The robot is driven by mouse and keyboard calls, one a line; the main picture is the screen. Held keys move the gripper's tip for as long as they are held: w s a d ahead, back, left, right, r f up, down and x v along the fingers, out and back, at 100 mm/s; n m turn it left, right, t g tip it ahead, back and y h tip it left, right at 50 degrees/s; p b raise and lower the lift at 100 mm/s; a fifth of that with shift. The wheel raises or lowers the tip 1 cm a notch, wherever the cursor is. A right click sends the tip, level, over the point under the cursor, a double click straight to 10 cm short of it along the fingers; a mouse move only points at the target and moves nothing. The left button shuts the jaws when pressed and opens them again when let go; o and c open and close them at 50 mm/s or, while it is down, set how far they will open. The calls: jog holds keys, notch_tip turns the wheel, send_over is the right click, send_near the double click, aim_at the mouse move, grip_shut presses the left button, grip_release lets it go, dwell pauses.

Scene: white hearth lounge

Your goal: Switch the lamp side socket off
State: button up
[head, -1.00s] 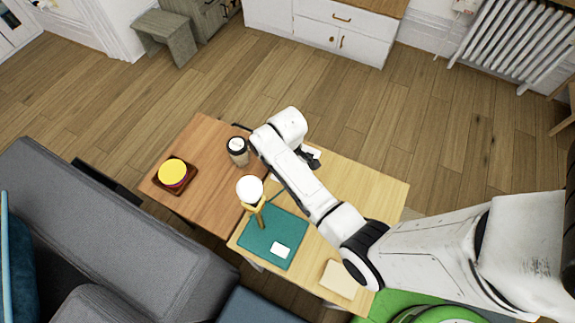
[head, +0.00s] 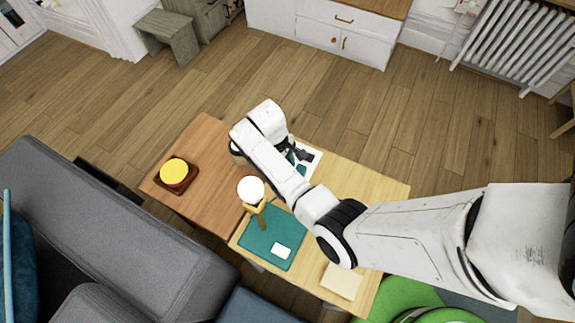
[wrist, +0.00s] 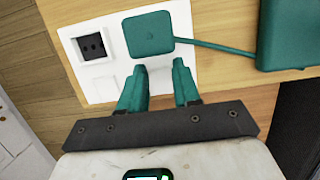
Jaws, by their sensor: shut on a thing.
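In the wrist view a white socket plate (wrist: 101,92) lies on a wooden surface. It has a dark socket (wrist: 93,46) at left and a teal plug (wrist: 149,33) at right, with a teal cable (wrist: 215,47). My gripper (wrist: 160,69) has its teal fingers over the plate just below the plug, with a gap between the tips. They are at the lamp side switch, whose rocker is hard to make out. In the head view the plate (head: 314,155) shows beside my gripper (head: 301,166). The lamp (head: 250,190) has a bright white globe.
A yellow-topped stack (head: 174,172) sits on the darker table at left. A grey sofa (head: 110,235) stands at the near left.

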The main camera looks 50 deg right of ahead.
jog(key=o, duration=1.1)
jog(key=shift+c, duration=0.2)
jog(key=v, duration=1)
jog(key=shift+r, duration=0.4)
jog(key=shift+w, duration=0.1)
